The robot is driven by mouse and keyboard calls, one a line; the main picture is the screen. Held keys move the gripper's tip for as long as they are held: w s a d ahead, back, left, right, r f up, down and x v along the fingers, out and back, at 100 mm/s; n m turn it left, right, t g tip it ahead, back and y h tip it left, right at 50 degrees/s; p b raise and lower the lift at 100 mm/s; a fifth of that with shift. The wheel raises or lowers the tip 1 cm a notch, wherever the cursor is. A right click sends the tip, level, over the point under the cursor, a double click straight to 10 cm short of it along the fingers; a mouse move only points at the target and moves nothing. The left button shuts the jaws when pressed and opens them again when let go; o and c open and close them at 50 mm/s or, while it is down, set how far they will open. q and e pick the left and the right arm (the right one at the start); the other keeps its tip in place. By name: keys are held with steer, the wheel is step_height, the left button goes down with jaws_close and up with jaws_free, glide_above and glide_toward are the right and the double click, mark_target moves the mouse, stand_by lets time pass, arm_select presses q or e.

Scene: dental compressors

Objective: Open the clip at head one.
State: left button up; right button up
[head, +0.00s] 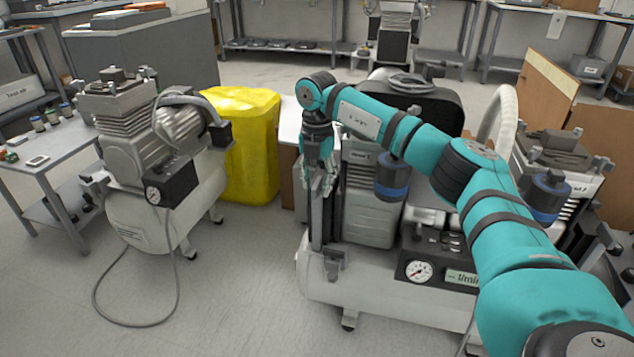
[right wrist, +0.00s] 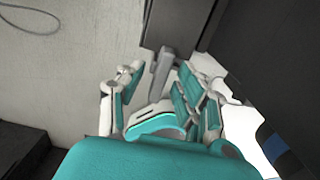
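The large compressor (head: 370,287) with a white tank and a pressure gauge stands at centre right in the head view. Its nearer grey head (head: 370,215) is partly covered by my arm. My right gripper (head: 320,185) points down at that head's left side, by an upright grey bar (head: 316,222). In the right wrist view, the fingers of my right gripper (right wrist: 165,88) are apart. A small grey lever-like part (right wrist: 161,72), possibly the clip, shows between and beyond the fingertips; I cannot tell whether they touch it. My left gripper is not in view.
A smaller compressor (head: 150,165) stands at the left with a hose on the floor. A yellow covered bin (head: 243,145) is behind, between the two. A second head (head: 550,165) and a pale curved hose (head: 502,110) are at the right. The floor at front left is mostly free.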

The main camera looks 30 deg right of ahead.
jaws_close()
